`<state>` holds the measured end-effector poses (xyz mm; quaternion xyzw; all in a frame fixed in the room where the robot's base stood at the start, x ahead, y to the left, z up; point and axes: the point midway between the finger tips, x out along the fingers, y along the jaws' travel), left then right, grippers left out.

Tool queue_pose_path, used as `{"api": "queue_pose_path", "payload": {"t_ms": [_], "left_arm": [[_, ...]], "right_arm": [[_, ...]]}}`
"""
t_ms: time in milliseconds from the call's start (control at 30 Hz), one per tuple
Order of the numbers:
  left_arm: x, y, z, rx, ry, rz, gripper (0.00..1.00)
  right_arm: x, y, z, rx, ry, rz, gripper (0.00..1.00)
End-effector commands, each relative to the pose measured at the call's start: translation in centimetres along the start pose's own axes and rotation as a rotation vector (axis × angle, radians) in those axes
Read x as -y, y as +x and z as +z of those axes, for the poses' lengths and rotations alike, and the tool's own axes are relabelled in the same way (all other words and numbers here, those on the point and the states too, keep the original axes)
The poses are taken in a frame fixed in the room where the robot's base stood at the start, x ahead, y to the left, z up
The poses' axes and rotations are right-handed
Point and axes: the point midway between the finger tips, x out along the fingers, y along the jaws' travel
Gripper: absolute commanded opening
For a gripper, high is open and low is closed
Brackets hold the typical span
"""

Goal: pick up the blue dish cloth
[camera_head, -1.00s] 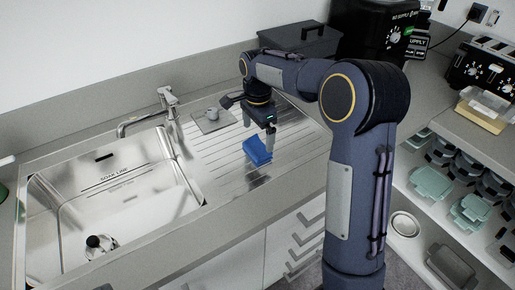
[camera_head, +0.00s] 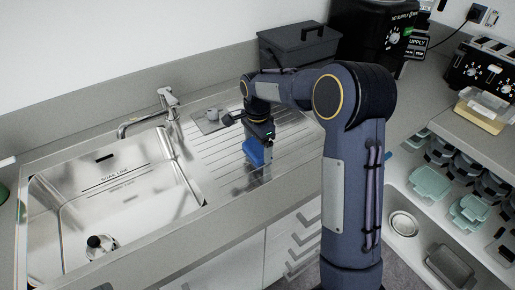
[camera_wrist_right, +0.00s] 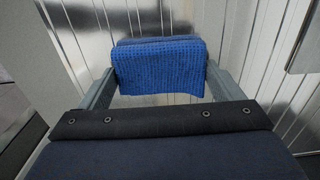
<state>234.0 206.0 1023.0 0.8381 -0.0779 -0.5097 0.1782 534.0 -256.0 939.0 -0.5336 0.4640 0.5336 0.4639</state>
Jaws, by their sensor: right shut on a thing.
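The blue dish cloth (camera_head: 254,152) is a folded piece on the ribbed metal drainboard, right of the sink. My right gripper (camera_head: 257,150) is down over it. In the right wrist view the cloth (camera_wrist_right: 160,66) shows its woven texture and spans the gap between the two fingers of my right gripper (camera_wrist_right: 160,80). The fingers are shut on the cloth from both sides. I cannot tell whether the cloth is clear of the drainboard. My left gripper is not in view.
The steel sink (camera_head: 115,200) with its faucet (camera_head: 150,118) lies to the left. A dark lidded box (camera_head: 300,45) stands at the back. Open shelves with containers (camera_head: 430,185) are at the right.

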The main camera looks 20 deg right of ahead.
Motion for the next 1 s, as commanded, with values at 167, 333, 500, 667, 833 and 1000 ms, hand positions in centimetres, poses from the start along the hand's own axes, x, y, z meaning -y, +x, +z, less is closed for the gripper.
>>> {"api": "queue_pose_path", "payload": {"t_ms": [167, 333, 500, 667, 833, 1000], "left_arm": [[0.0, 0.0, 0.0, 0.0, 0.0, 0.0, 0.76], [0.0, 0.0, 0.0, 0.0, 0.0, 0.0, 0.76], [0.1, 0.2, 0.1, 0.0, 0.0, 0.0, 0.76], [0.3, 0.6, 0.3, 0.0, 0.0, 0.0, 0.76], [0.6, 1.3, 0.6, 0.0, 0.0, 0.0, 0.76], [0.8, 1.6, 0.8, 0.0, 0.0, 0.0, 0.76]], "right_arm": [[0.0, -0.1, 0.0, 0.0, 0.0, -0.001, 0.6], [0.1, -1.1, 0.0, 0.0, 0.0, -0.002, 0.6], [-0.2, -3.7, -0.1, 0.0, 0.001, -0.005, 0.6], [-3.1, -7.0, -0.7, 0.0, 0.001, -0.007, 0.6], [-7.1, -9.9, -1.4, 0.002, 0.001, -0.006, 0.6], [-10.7, -11.6, -2.1, 0.002, 0.001, -0.005, 0.6]]}}
